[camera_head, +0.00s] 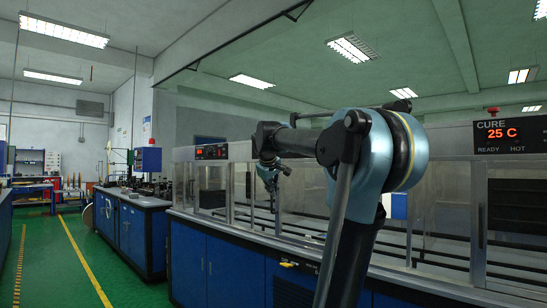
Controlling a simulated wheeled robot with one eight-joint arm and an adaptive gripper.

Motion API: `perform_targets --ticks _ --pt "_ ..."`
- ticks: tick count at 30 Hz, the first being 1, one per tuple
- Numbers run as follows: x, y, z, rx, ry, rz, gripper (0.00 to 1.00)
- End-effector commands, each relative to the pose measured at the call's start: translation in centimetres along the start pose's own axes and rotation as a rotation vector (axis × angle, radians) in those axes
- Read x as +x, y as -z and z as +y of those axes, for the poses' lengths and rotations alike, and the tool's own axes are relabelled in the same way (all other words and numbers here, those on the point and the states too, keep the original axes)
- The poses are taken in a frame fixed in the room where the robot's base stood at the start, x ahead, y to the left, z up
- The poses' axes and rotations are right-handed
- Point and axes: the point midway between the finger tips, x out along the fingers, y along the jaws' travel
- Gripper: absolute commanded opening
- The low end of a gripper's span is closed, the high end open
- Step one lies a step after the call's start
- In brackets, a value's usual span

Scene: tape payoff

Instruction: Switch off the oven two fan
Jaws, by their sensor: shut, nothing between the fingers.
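My arm rises at the centre right and reaches left. My gripper (273,187) hangs down at its far end, small in the picture, in front of the clear panels of the long oven line; it looks shut and empty. A control panel with a red display (211,152) sits on the line's upper rail left of the gripper. A nearer panel marked CURE (494,132) at the right edge reads 25 C, with READY and HOT labels below. I cannot make out a fan switch or which oven is number two. My arm hides part of the line.
Blue cabinets (222,265) run under the oven line. A blue bench (128,232) with a dark top stands to the left. The green floor with a yellow line (84,258) is clear at lower left. A red beacon (493,111) tops the CURE panel.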

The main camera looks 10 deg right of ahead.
Motion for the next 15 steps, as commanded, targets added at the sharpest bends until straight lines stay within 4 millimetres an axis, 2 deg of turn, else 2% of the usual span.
perform_targets --ticks 1,3,9,12,15 --pt "-0.3 2.6 1.4 -0.031 -0.018 0.023 0.00" --pt "-0.8 6.1 3.3 -0.081 -0.047 0.056 0.00" --pt "-2.1 15.4 7.9 -0.221 -0.131 0.148 0.00" --pt "-2.6 18.9 9.4 -0.277 -0.164 0.184 0.00" --pt "-3.0 21.3 10.4 -0.317 -0.188 0.209 0.00"
